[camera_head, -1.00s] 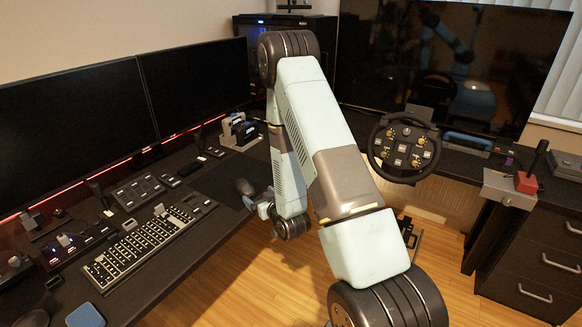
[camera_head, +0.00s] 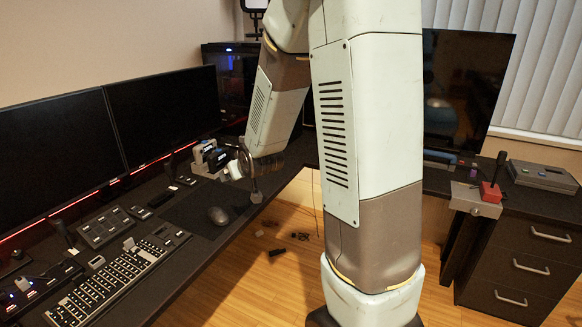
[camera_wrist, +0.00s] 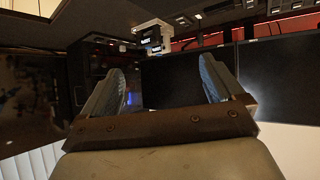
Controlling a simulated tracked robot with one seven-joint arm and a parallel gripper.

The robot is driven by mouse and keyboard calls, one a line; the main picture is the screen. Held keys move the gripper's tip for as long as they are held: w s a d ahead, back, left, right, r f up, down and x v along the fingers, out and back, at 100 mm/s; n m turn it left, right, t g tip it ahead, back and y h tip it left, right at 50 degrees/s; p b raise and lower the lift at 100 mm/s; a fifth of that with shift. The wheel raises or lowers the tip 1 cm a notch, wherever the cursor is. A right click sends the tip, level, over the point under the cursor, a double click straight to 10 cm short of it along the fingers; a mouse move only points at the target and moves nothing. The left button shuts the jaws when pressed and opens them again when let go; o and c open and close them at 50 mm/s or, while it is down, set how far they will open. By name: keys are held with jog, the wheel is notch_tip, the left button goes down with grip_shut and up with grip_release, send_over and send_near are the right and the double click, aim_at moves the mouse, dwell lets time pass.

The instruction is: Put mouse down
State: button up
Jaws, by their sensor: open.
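The dark grey mouse (camera_head: 218,216) lies on the black mouse pad (camera_head: 196,210) on the desk in the head view, to the right of the keyboard. My gripper (camera_head: 245,176) is apart from it, up and to the right in the picture. In the wrist view my gripper (camera_wrist: 168,78) shows two blue-grey fingers spread wide with nothing between them. The mouse cannot be made out in the wrist view.
The keyboard (camera_head: 115,281) and several control panels fill the desk's left side below two monitors (camera_head: 60,155). A throttle-like device (camera_head: 208,158) stands behind the pad. A red-based joystick (camera_head: 490,191) stands at right. My arm hides the middle.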

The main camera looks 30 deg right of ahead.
jog(key=s+r+g, duration=0.1)
jog(key=s+r, duration=0.4)
jog(key=s, duration=0.5)
jog(key=s+r+m+g, duration=0.1)
jog(key=s+r, duration=0.4)
jog(key=s, duration=0.5)
jog(key=s+d+r+g, duration=0.1)
jog(key=s+r+g, duration=0.2)
jog(key=s, duration=0.8)
notch_tip(320, 180, up, 3)
jog(key=shift+f+m, duration=0.2)
jog(key=shift+m, duration=0.1)
